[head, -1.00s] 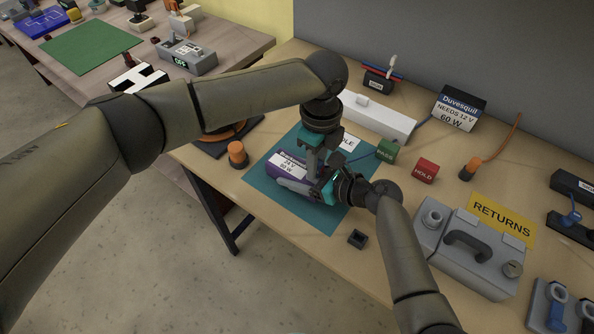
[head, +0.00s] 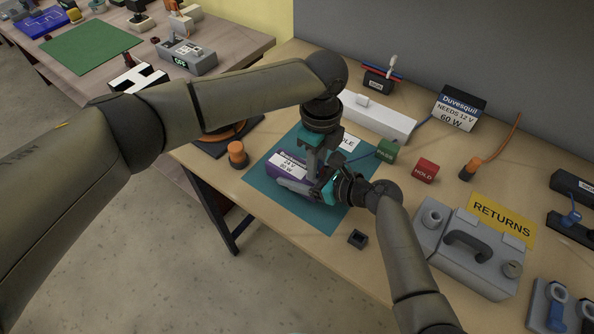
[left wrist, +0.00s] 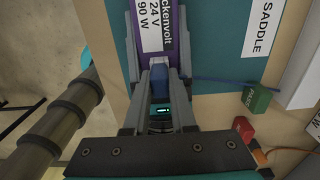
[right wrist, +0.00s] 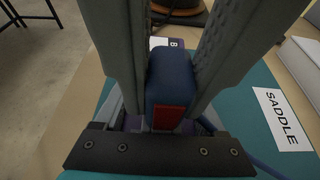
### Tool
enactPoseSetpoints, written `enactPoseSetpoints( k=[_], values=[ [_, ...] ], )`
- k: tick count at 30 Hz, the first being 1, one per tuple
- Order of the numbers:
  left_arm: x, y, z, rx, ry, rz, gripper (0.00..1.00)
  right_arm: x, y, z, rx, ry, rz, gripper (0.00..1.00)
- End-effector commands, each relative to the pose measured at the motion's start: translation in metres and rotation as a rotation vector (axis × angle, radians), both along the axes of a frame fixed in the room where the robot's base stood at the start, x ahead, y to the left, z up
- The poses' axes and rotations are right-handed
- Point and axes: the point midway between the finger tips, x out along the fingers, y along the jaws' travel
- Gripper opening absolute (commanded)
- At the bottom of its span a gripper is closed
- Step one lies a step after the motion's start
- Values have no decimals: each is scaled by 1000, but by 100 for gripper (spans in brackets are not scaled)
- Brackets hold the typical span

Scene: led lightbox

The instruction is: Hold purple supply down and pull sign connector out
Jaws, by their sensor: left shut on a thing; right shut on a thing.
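The purple supply (head: 287,164) lies on the teal mat (head: 262,192). Its label, partly hidden, reads 24 V, 90 W in the left wrist view (left wrist: 168,45). My left gripper (head: 312,162) reaches down from above at the supply's right end and is shut on it. My right gripper (head: 306,186) comes in from the right, low over the mat. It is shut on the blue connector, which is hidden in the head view. The connector shows between grey fingers in the left wrist view (left wrist: 159,80) and, with a red patch, in the right wrist view (right wrist: 170,80). It sits at the supply's end; I see no clear gap.
A small black block (head: 357,239) lies in front. A grey handled case (head: 468,250) is at right. An orange-capped post (head: 237,154) stands left of the mat.

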Motion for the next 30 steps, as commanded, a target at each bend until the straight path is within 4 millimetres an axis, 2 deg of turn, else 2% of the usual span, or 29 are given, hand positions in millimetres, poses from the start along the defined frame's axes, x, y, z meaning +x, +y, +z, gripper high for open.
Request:
enactPoseSetpoints(
  k=[14,30],
  values=[
    [0,0,3,-1,-1,0,0,0,-1,-1,-1,2,-1,6],
    [0,0,26,1,-1,1,0,0,-1,-1,-2,1,-1,6]
  ],
)
